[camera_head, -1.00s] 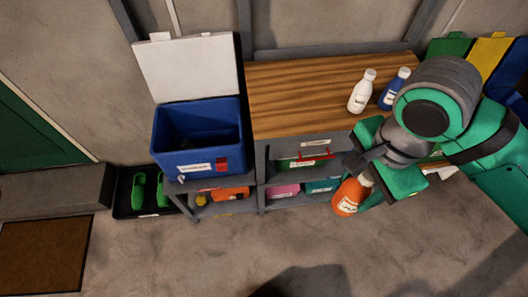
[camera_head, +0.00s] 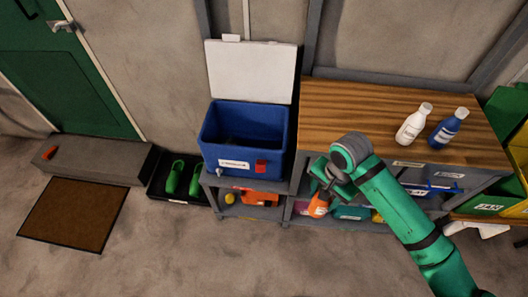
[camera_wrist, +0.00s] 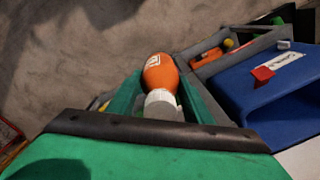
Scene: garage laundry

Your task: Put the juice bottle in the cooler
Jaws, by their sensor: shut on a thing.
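The orange juice bottle (camera_head: 318,205) has a white neck and hangs below my gripper (camera_head: 325,182) in the head view. In the wrist view the bottle (camera_wrist: 160,74) sits between the two green fingers of my gripper (camera_wrist: 157,100), which is shut on its neck. The blue cooler (camera_head: 245,138) stands on the left part of the shelf unit with its white lid (camera_head: 251,71) raised. My gripper and the bottle are right of the cooler and lower than its rim. The cooler (camera_wrist: 272,92) also shows at the right of the wrist view. Its inside is dark.
A white bottle (camera_head: 412,125) and a blue bottle (camera_head: 447,129) stand on the wooden worktop (camera_head: 350,105) right of the cooler. Lower shelves hold bins and an orange item (camera_head: 261,197). Green clogs (camera_head: 184,177) sit on a tray. The floor in front is clear.

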